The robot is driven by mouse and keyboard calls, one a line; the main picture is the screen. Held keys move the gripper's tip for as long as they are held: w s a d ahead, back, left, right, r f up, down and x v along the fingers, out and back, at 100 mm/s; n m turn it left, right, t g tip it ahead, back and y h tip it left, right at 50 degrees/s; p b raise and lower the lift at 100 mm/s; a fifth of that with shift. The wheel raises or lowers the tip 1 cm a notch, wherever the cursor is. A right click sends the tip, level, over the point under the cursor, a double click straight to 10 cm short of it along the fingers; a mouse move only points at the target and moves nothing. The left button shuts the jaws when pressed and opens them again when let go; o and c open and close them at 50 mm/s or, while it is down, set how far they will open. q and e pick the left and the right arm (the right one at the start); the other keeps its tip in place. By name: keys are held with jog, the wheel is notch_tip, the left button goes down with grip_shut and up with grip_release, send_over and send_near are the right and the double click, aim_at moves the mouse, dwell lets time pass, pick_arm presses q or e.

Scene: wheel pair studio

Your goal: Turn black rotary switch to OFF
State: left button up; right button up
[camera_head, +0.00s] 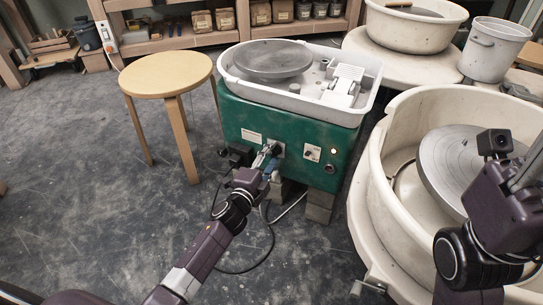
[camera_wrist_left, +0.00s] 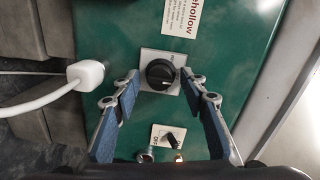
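The black rotary switch (camera_wrist_left: 160,74) sits on a pale square plate on a green housing (camera_wrist_left: 112,35). A light mark on its knob points to the right in the left wrist view. My left gripper (camera_wrist_left: 158,78) is open, with one finger on each side of the knob and a gap on both sides. In the head view my left gripper (camera_head: 268,155) is at the front of the green housing (camera_head: 240,115) and hides most of the switch. My right arm (camera_head: 490,205) is at the right edge; its fingers do not show clearly.
A second small switch (camera_wrist_left: 172,138) and a lit lamp (camera_head: 334,151) are beside the rotary switch. A white plug with a cable (camera_wrist_left: 86,75) is near one finger. A wooden stool (camera_head: 168,75) stands left; a cream basin (camera_head: 385,215) is at the right.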

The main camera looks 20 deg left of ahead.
pick_arm(q)
jog(key=s+a, duration=0.1)
jog(key=s, duration=1.1)
jog(key=shift+a+r, duration=0.2)
jog(key=shift+r, duration=0.2)
dwell(0.3)
